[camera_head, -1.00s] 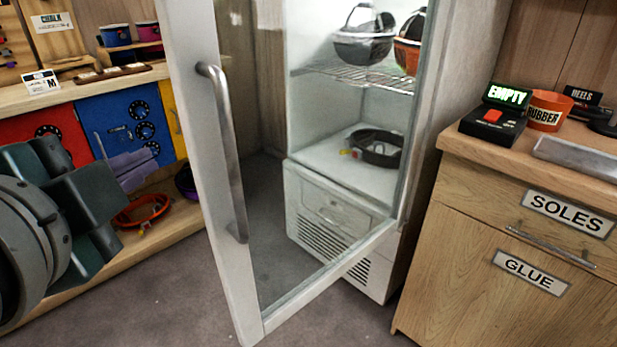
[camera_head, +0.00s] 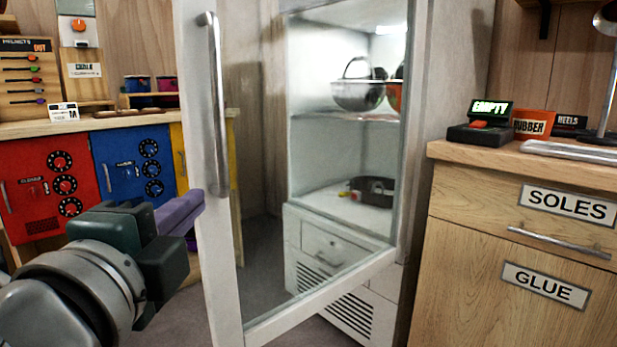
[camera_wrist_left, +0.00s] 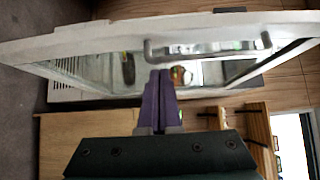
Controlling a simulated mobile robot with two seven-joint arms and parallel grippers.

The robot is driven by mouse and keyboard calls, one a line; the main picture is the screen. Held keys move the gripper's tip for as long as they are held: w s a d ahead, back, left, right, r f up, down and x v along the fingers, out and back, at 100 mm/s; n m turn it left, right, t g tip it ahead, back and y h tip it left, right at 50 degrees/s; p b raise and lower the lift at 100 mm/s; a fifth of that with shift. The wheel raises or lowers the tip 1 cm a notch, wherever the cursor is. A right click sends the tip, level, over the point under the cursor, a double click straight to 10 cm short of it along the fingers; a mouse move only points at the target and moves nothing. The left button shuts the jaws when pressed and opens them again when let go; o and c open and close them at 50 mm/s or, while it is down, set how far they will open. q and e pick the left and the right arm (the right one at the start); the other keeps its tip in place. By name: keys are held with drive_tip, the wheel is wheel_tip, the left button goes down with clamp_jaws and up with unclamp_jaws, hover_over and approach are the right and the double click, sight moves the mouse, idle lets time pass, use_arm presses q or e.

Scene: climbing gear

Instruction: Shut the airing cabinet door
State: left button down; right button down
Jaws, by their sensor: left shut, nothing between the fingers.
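The airing cabinet door (camera_head: 222,262) stands open, its glass pane in a white frame, swung out towards me. Its long metal handle (camera_head: 216,110) runs upright on the left side of the frame. My left gripper (camera_head: 196,205) has purple fingers and is shut and empty, beside the door frame near the handle's lower end. In the left wrist view the shut fingers (camera_wrist_left: 162,85) point at the door (camera_wrist_left: 90,38), with the handle (camera_wrist_left: 210,48) just beyond their tips. I cannot tell whether the fingers touch the door. The cabinet (camera_head: 420,150) is behind the door. My right gripper is not in view.
A wooden drawer unit (camera_head: 480,202) stands close on the right. Red (camera_head: 48,190) and blue (camera_head: 128,170) lockers are on the left.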

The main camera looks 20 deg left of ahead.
sight(206, 175)
use_arm(q)
drive_tip(key=w+a, duration=0.4)
drive_tip(key=w, duration=0.1)
drive_tip(key=shift+w+a, duration=0.15)
drive_tip(key=shift+w, duration=0.2)
drive_tip(key=shift+w+a, duration=0.15)
drive_tip(key=shift+a, duration=0.3)
